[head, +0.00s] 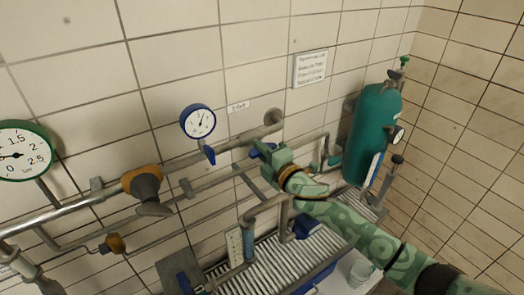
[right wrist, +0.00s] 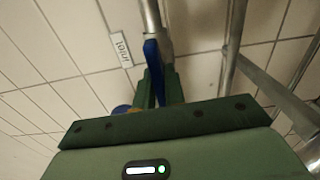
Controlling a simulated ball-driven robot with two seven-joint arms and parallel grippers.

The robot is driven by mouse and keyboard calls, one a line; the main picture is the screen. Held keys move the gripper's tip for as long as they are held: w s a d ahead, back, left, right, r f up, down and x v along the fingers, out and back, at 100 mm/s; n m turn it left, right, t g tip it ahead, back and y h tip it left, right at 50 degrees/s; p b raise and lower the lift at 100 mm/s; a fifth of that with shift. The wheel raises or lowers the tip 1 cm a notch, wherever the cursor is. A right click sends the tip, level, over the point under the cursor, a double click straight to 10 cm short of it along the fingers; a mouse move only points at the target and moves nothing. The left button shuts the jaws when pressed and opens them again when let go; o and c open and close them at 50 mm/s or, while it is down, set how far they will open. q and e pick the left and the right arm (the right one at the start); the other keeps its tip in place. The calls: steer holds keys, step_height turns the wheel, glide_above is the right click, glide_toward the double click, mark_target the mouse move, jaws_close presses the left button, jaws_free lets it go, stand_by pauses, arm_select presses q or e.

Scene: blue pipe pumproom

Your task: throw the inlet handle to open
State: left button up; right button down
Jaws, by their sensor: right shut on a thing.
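The inlet handle is a blue lever (right wrist: 152,58) on a grey pipe (right wrist: 150,14) in the right wrist view, beside a wall label reading "Inlet" (right wrist: 121,48). The label also shows in the head view (head: 238,106). My right gripper (right wrist: 158,82) is shut on the blue lever, with one green finger on each side of it. In the head view my right gripper (head: 262,151) is at the wall pipe, and it hides most of the lever. Only small blue parts show there. My left gripper is in neither view.
A blue-rimmed gauge (head: 198,121) with a blue handle (head: 208,154) below it is left of my gripper. A teal cylinder (head: 371,132) stands to the right. A green-rimmed gauge (head: 22,150) is far left.

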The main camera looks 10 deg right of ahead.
steer(key=c, duration=1.5)
jaws_free()
steer(key=b+v, duration=0.2)
steer(key=v, duration=1.4)
steer(key=shift+s+f, duration=0.1)
steer(key=shift+s, duration=0.1)
